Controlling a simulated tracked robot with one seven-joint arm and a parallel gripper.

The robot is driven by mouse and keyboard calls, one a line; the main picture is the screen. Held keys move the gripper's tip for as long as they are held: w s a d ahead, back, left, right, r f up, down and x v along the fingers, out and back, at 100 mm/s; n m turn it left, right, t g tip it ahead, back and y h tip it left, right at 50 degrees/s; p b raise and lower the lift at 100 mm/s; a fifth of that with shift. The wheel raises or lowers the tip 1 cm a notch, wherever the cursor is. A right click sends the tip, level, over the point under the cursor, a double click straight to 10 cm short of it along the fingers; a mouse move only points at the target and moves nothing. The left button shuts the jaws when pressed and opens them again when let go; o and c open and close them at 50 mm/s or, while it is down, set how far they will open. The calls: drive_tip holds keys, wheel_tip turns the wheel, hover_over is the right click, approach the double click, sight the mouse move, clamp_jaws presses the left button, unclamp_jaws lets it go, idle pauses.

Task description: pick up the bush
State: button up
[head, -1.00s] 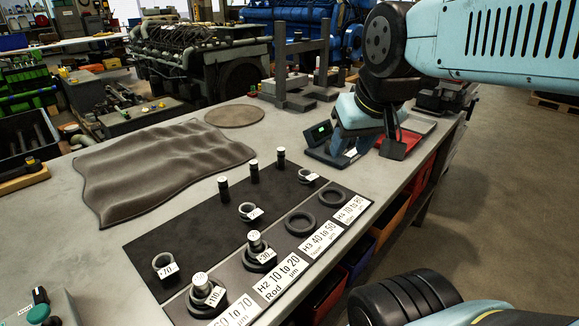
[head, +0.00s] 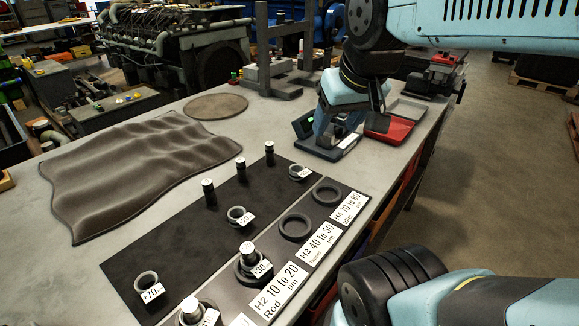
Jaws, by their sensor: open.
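Several small grey ring-shaped bushes with white number tags lie on the black mat (head: 190,235). One bush (head: 148,282) tagged 70 is at the near left, one (head: 238,213) tagged 20 is in the middle, and one (head: 298,171) is at the far right, its tag too small to read. Other ringed pieces with pale-topped pins stand in the labelled row, including one (head: 252,262) tagged 30. My gripper (head: 335,128) points down over the small digital instrument (head: 325,148), beyond the mat. Its fingertips are hard to make out, and whatever is between or under them is hidden.
Three dark pins (head: 241,168) with pale tops stand on the mat. Two larger dark rings (head: 295,227) lie in labelled places. A wavy brown cloth (head: 130,175) and round disc (head: 215,106) lie left. A red tray (head: 388,126) is right of my gripper. A grey stand (head: 275,70) is behind.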

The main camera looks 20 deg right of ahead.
drive_tip(key=shift+o, duration=1.3)
drive_tip(key=w+f+g, duration=0.2)
drive_tip(key=w, duration=0.8)
drive_tip(key=shift+w+f+n+g, duration=0.2)
drive_tip(key=shift+f+n+g, duration=0.1)
drive_tip(key=shift+n, duration=0.1)
drive_tip(key=n+g, duration=0.1)
drive_tip(key=g, duration=0.2)
hover_over(297, 167)
drive_tip(key=s+a, duration=0.1)
wheel_tip(297, 167, down, 10)
wheel_tip(297, 167, down, 8)
drive_tip(key=shift+s+a, duration=0.1)
drive_tip(key=shift+s, duration=0.05)
drive_tip(key=shift+s+d+f, duration=0.1)
drive_tip(key=shift+d+f, duration=0.05)
drive_tip(key=shift+f, duration=1.2)
drive_tip(key=shift+s+d+f, duration=0.1)
drive_tip(key=shift+d+f, duration=0.05)
drive_tip(key=shift+f, duration=1.15)
drive_tip(key=c, duration=1.1)
